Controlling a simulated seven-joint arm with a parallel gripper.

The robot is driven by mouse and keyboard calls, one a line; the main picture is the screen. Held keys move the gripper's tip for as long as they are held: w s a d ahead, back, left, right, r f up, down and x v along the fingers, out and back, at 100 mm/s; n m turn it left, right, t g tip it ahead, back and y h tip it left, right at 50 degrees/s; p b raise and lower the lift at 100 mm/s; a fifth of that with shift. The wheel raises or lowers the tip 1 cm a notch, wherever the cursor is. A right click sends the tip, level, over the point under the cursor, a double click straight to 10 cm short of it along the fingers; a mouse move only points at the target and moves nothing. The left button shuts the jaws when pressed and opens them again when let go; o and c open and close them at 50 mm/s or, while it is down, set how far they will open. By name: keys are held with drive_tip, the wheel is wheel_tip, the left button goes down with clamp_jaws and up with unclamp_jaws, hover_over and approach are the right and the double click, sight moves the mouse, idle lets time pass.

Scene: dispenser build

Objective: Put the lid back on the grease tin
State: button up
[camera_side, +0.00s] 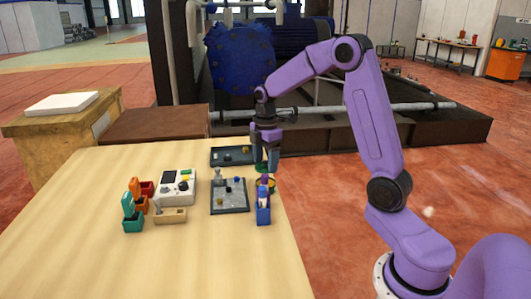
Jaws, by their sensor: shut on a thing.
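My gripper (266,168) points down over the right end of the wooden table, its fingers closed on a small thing. That thing looks like the dark green lid (260,168), but it is mostly hidden between the fingers. I cannot tell whether the lid touches the tin.
A blue box (263,214) with upright items stands close in front of the tin. Left are a grey tray (229,208) with small parts, a dark tray (231,162), a white control box (177,190) and coloured bins (133,222). The front table is clear.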

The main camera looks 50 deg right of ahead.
drive_tip(key=shift+f, duration=2.25)
drive_tip(key=shift+f, duration=0.15)
idle(0.6)
drive_tip(key=o, duration=1.1)
drive_tip(key=shift+o, duration=0.2)
drive_tip(key=shift+r, duration=3.55)
drive_tip(key=shift+c, duration=0.3)
